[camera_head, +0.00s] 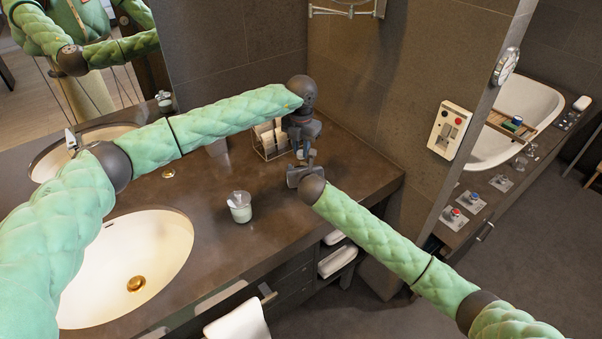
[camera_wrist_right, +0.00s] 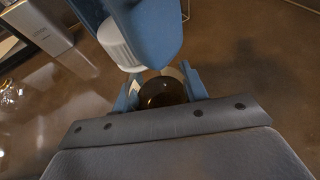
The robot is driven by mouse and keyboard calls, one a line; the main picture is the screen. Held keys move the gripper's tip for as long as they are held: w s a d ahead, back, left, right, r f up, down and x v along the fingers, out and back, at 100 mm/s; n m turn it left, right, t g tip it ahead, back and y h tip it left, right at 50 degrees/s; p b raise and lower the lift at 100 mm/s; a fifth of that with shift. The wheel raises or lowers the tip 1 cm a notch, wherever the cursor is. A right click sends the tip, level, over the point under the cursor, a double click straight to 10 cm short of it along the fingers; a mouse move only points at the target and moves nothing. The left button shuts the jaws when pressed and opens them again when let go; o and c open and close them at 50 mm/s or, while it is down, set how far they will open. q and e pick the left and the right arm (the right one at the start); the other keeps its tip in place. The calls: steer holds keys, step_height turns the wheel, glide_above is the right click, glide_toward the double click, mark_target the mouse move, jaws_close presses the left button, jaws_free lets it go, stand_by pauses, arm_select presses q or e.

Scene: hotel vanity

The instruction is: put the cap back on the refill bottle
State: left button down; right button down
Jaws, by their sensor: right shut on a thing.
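The refill bottle (camera_wrist_right: 163,92) shows in the right wrist view as a dark brown, glossy round shape between the blue-grey fingers of my right gripper (camera_wrist_right: 160,88), which is shut on it. The white ribbed cap (camera_wrist_right: 120,45) is held between the blue fingers of my left gripper (camera_wrist_right: 128,30), above and to the left of the bottle in that view. The cap and bottle look apart. In the head view my left gripper (camera_head: 302,153) points down just above my right gripper (camera_head: 300,174). The grippers largely hide the bottle and cap there.
A glass jar with white contents (camera_head: 240,207) stands on the dark vanity counter (camera_head: 290,215), left of the grippers. A wire rack (camera_head: 268,142) is close behind them. A sink basin (camera_head: 130,262) lies at left, and a wall panel (camera_head: 450,130) at right.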

arm_select(q)
steer(key=c, duration=1.1)
jaws_free()
steer(key=shift+c, duration=0.2)
step_height(320, 180, up, 12)
arm_select(e)
steer(key=c, duration=0.7)
jaws_free()
arm_select(q)
steer(key=shift+f, duration=0.1)
